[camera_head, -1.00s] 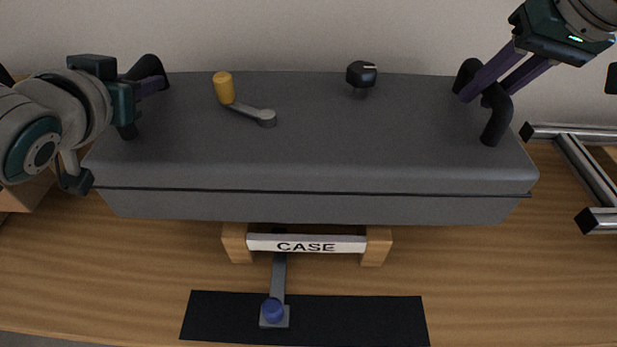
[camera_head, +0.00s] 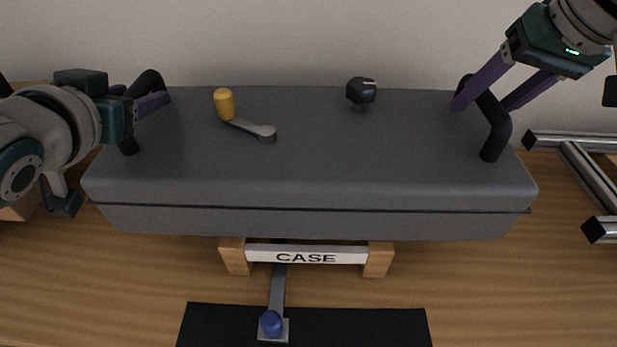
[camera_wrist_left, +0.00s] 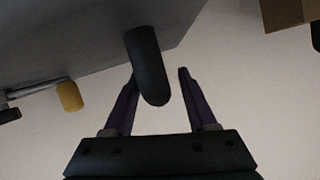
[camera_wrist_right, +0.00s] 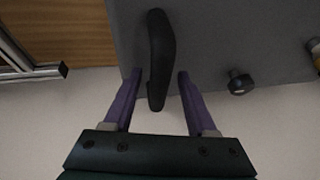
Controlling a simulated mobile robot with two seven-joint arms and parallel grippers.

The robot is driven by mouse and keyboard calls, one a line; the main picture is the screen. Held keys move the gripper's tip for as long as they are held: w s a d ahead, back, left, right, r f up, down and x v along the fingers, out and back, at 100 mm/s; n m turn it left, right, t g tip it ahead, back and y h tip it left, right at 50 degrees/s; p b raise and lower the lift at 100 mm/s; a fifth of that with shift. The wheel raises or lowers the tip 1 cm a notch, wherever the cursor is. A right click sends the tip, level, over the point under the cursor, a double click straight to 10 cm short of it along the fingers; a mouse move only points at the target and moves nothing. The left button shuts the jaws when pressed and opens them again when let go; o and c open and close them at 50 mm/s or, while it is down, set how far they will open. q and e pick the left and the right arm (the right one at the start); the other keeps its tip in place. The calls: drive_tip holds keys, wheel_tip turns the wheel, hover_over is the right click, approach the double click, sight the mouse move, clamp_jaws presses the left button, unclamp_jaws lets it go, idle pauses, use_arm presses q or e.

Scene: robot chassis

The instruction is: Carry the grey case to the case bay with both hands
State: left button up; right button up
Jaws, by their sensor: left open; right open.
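The grey case (camera_head: 310,165) is a long box with a black handle at each end, a yellow-knobbed crank (camera_head: 225,105) and a black knob (camera_head: 361,92) on top. It sits above a wooden stand (camera_head: 235,256) with a white CASE label (camera_head: 306,256). My left gripper (camera_head: 158,100) is open at the left handle (camera_head: 148,82); in the left wrist view the handle (camera_wrist_left: 147,65) lies between its fingers. My right gripper (camera_head: 490,98) is open around the right handle (camera_head: 497,130); in the right wrist view the handle (camera_wrist_right: 160,60) lies between its fingers, near one of them.
A black mat (camera_head: 350,325) lies on the wooden surface in front, with a blue-knobbed lever (camera_head: 271,323) over it. A metal profile frame (camera_head: 585,170) is at the right. A pale wall is behind the case.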

use_arm(q)
drive_tip(key=v, duration=1)
use_arm(e)
drive_tip(key=v, duration=1.2)
